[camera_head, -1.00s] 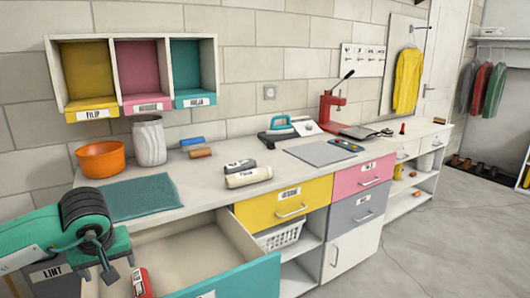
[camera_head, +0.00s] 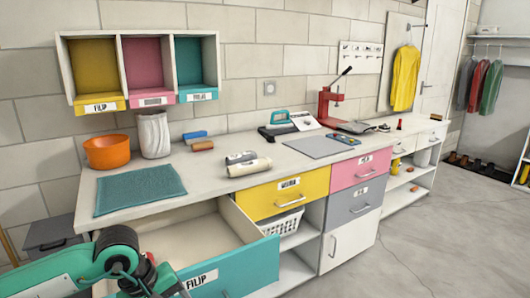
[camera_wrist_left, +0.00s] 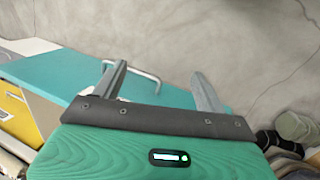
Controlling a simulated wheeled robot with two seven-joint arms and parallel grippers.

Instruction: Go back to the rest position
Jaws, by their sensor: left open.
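My left gripper (camera_head: 158,284) is at the bottom left of the head view, beside the open teal-fronted drawer (camera_head: 236,266), with its fingertips hard to see there. My right gripper is in neither view.
The floor (camera_head: 430,240) at right is clear.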

